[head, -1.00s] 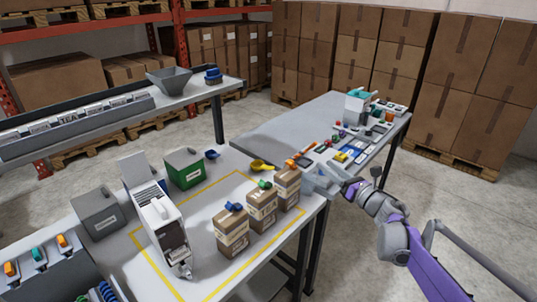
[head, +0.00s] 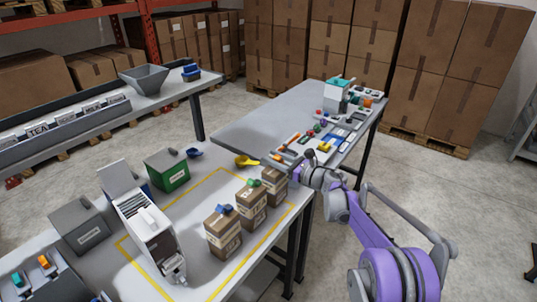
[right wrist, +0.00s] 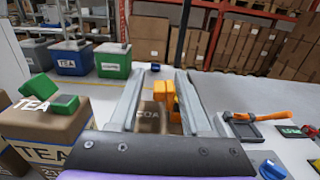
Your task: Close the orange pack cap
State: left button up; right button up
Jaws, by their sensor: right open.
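The orange pack (head: 274,185) is the farthest of three brown cartons in a row on the near table. Its orange cap (right wrist: 172,97) shows in the right wrist view between my fingers, nearer the right finger. Part of the cap seems to stand up, as if its lid is raised. My right gripper (head: 279,161) is open at the top of this pack; the fingers also show in the wrist view (right wrist: 158,82). They straddle the cap without visibly gripping it. In the head view the gripper mostly hides the cap. My left gripper is out of view.
The green-capped pack (head: 251,206) and blue-capped pack (head: 224,232) stand nearer in the row. A yellow scoop (head: 247,161) lies beyond. A white dispenser (head: 148,228) stands left. A second table (head: 245,128) with tools and small parts lies behind my right arm.

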jog(key=shift+x, duration=0.95)
grip_shut()
